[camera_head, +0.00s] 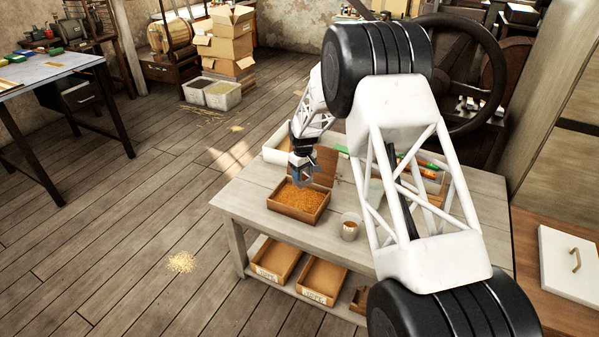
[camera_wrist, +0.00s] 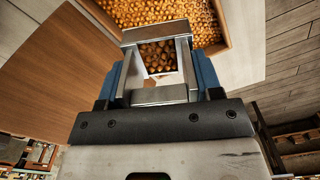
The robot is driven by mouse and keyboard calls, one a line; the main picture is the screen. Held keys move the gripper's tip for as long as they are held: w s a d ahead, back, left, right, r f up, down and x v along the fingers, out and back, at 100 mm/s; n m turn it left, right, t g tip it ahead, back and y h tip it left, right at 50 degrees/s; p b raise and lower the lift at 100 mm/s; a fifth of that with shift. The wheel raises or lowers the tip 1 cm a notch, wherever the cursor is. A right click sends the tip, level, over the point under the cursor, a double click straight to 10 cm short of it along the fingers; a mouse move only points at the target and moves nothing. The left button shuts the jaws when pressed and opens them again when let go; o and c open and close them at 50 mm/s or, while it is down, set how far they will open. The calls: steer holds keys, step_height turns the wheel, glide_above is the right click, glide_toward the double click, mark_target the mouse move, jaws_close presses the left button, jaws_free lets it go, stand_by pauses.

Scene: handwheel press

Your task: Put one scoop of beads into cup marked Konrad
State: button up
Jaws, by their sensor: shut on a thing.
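An open wooden box of golden beads (camera_head: 300,213) stands on the workbench, with its lid raised at the back; its beads also show at the top of the wrist view (camera_wrist: 222,22). My gripper (camera_head: 300,176) is over the box. In the wrist view my gripper (camera_wrist: 157,82) is shut on a metal scoop (camera_wrist: 158,34) between its blue fingers. Beads show within the scoop's square outline; I cannot tell exactly how full it is. A pale cup (camera_head: 350,231) with something brown in its mouth stands right of the box. No name is readable on it.
My arm hides much of the right side of the workbench (camera_head: 240,200), including part of another pale container (camera_head: 375,194). Green and orange items (camera_head: 405,163) lie behind it. A large handwheel (camera_head: 490,75) stands at the back right. Trays (camera_head: 322,279) sit on the lower shelf.

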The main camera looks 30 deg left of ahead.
steer(key=s+d, duration=0.3)
steer(key=d, duration=0.8)
steer(key=s+d+r, duration=0.1)
steer(key=s+d, duration=0.3)
steer(key=d, duration=0.8)
steer(key=s+d+r, duration=0.1)
steer(key=s+d, duration=0.2)
steer(key=d, duration=0.8)
steer(key=shift+s+d+r, duration=0.15)
steer(key=shift+d, duration=0.2)
steer(key=w+f+g+y, duration=0.1)
steer(key=g, duration=0.1)
steer(key=w+d+f+g+y, duration=0.1)
steer(key=g, duration=0.2)
steer(key=w+f+g+y, duration=0.1)
steer(key=w+g, duration=0.1)
steer(key=shift+w+d+f, duration=0.1)
steer(key=shift+d+f, duration=0.25)
steer(key=shift+s+a+r+t+h, duration=0.2)
steer(key=shift+s+r+t+h, duration=0.25)
steer(key=shift+t, duration=0.4)
steer(key=shift+s+a+r+t+h, duration=0.3)
steer(key=shift+s+t, duration=0.25)
steer(key=shift+t, duration=0.25)
steer(key=shift+s+a+r+t+h, duration=0.2)
steer(key=shift+s+r+t, duration=0.3)
steer(key=shift+t, duration=0.35)
